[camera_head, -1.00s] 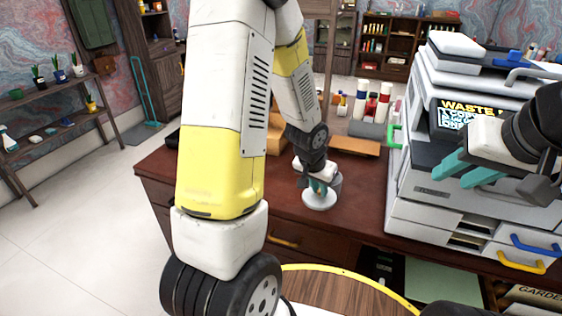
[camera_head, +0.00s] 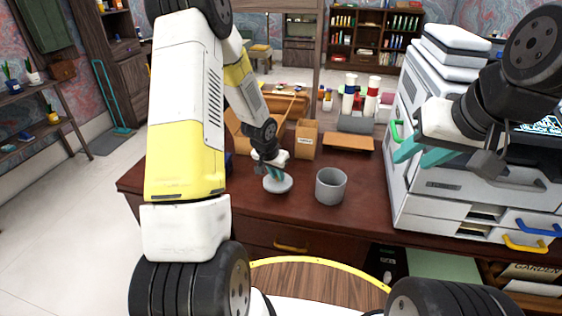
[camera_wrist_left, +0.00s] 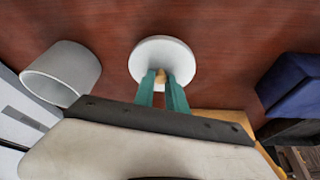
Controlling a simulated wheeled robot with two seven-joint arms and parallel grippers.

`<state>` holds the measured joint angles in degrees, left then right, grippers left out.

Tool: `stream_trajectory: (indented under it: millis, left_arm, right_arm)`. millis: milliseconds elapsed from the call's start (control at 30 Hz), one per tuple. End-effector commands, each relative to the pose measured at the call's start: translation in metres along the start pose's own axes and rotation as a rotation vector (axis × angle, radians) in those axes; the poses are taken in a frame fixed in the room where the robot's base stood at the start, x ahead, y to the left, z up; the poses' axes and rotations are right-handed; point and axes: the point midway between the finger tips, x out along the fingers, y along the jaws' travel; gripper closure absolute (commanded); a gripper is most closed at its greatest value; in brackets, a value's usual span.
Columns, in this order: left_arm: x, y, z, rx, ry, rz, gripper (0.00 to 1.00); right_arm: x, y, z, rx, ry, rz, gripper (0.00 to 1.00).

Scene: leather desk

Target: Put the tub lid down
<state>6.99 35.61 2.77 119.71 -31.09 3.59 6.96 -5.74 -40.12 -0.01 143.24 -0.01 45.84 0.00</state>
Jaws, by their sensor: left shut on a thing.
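The tub lid (camera_head: 280,185) is a pale round disc at the desk's front, left of the grey tub (camera_head: 331,187). My left gripper (camera_head: 273,174) is shut on the lid from above. In the left wrist view the teal fingertips (camera_wrist_left: 163,77) pinch a small knob at the middle of the lid (camera_wrist_left: 160,50). The lid looks level and close to the desk; I cannot tell whether it touches. The tub stands upright and uncovered, also in the left wrist view (camera_wrist_left: 62,72), apart from the lid. My right gripper (camera_head: 423,152) is open and empty before the printer.
The dark red desk (camera_head: 230,225) has bare room around the lid. A brown box (camera_head: 306,140) and a wooden tray (camera_head: 348,142) stand behind. The white printer (camera_head: 440,195) fills the right side. A blue object (camera_wrist_left: 292,85) lies right in the left wrist view.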

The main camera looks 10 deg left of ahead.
Motion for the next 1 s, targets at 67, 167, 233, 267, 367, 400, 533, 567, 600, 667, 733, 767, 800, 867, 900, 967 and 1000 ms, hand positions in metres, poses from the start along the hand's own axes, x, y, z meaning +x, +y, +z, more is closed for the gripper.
stream_trajectory:
  millis: [67, 167, 233, 267, 367, 400, 533, 567, 600, 667, 733, 767, 800, 867, 900, 967, 1000]
  left_arm:
    - [0.007, -0.016, -0.011, -0.006, 0.002, -0.001, 1.00]
    - [0.013, -0.027, -0.021, -0.002, 0.001, 0.000, 1.00]
    - [0.015, -0.032, -0.026, -0.001, 0.001, 0.000, 1.00]
    - [0.016, -0.033, -0.027, 0.000, 0.001, 0.000, 1.00]
    - [0.018, -0.037, -0.029, -0.001, -0.001, 0.000, 1.00]
    - [0.019, -0.040, -0.031, -0.002, -0.001, -0.001, 1.00]
    - [0.034, -0.040, -0.026, 0.001, -0.005, 0.002, 1.00]
    - [0.039, -0.040, -0.025, 0.003, -0.004, 0.002, 1.00]
    - [0.045, -0.040, -0.022, 0.002, -0.005, 0.002, 1.00]
    - [0.050, -0.040, -0.020, 0.001, -0.002, 0.001, 1.00]
    - [0.052, -0.041, -0.020, 0.001, -0.001, 0.000, 1.00]
    - [0.052, -0.041, -0.020, 0.001, 0.000, 0.000, 1.00]
    - [0.052, -0.041, -0.020, 0.001, 0.000, 0.000, 1.00]
    - [0.052, -0.041, -0.020, 0.001, 0.000, 0.000, 1.00]
    - [0.052, -0.041, -0.020, 0.000, 0.000, 0.000, 1.00]
    - [0.053, -0.041, -0.019, 0.000, -0.001, 0.000, 1.00]
    - [0.054, -0.041, -0.019, 0.000, -0.001, 0.000, 1.00]
  right_arm:
    - [0.000, 0.000, 0.000, 0.000, 0.000, 0.000, 0.64]
    - [0.000, 0.000, 0.000, 0.000, 0.000, 0.000, 0.64]
    - [0.000, 0.000, 0.000, 0.000, 0.000, 0.000, 0.64]
    - [0.000, 0.000, 0.000, 0.000, 0.000, 0.000, 0.64]
    - [0.000, 0.000, 0.000, 0.000, 0.000, 0.000, 0.64]
    - [0.000, 0.000, 0.000, 0.000, 0.000, 0.000, 0.64]
    - [0.000, 0.000, 0.000, 0.000, 0.000, 0.000, 0.64]
    - [0.000, 0.000, 0.000, 0.000, 0.000, 0.000, 0.64]
    - [0.000, 0.000, 0.000, 0.000, 0.000, 0.000, 0.64]
    - [0.000, 0.000, 0.000, 0.000, 0.000, 0.000, 0.64]
    - [0.000, 0.000, 0.000, 0.000, 0.000, 0.000, 0.64]
    - [0.000, 0.000, 0.000, 0.000, 0.000, 0.000, 0.64]
    - [0.000, 0.000, 0.000, 0.000, 0.000, 0.000, 0.64]
    - [0.000, 0.000, 0.000, 0.000, 0.000, 0.000, 0.64]
    - [0.000, 0.000, 0.000, 0.000, 0.000, 0.000, 0.64]
    - [0.000, 0.000, 0.000, 0.000, 0.000, 0.000, 0.64]
    - [0.000, 0.000, 0.000, 0.000, 0.000, 0.000, 0.64]
